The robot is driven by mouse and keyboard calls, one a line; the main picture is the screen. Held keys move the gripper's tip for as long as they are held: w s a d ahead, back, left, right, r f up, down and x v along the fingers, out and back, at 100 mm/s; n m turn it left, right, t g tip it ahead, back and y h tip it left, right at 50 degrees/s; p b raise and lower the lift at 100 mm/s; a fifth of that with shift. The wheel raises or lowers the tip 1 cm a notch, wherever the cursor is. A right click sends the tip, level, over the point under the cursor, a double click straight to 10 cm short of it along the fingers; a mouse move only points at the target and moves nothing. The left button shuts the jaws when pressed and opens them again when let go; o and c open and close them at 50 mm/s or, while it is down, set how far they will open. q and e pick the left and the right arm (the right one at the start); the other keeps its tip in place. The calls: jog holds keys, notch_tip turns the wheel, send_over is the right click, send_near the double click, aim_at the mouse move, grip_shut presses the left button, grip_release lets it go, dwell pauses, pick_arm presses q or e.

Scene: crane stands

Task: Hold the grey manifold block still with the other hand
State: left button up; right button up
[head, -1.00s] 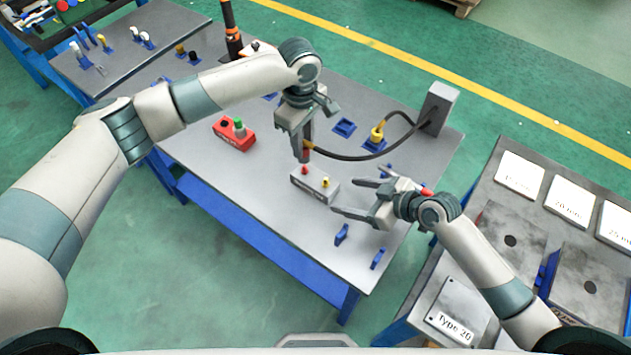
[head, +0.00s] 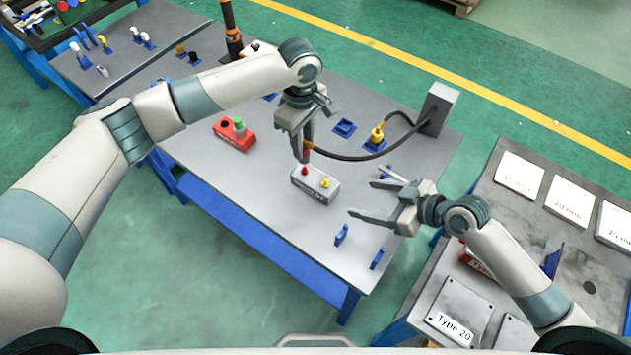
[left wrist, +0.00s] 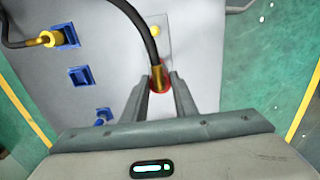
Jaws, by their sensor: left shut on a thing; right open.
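The grey manifold block (head: 314,188) stands on the table in the head view, with a red port and a yellow port on top. My left gripper (head: 305,157) is shut on a hose end with a yellow fitting (left wrist: 157,77), directly over the red port (left wrist: 163,88). Whether the hose end is seated in the port I cannot tell. The dark hose (head: 350,157) runs from the gripper to a grey post. My right gripper (head: 363,199) is open and empty, to the right of the block and apart from it.
The grey post (head: 438,108) stands at the table's right side. A yellow-tipped plug sits in a blue holder (head: 375,141), beside an empty blue holder (head: 344,128). A red block (head: 234,135) with a green knob lies left. Small blue brackets (head: 341,235) stand near the front edge.

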pick_arm(q)
jog(key=shift+r+p, duration=1.95)
jog(key=shift+p, duration=0.55)
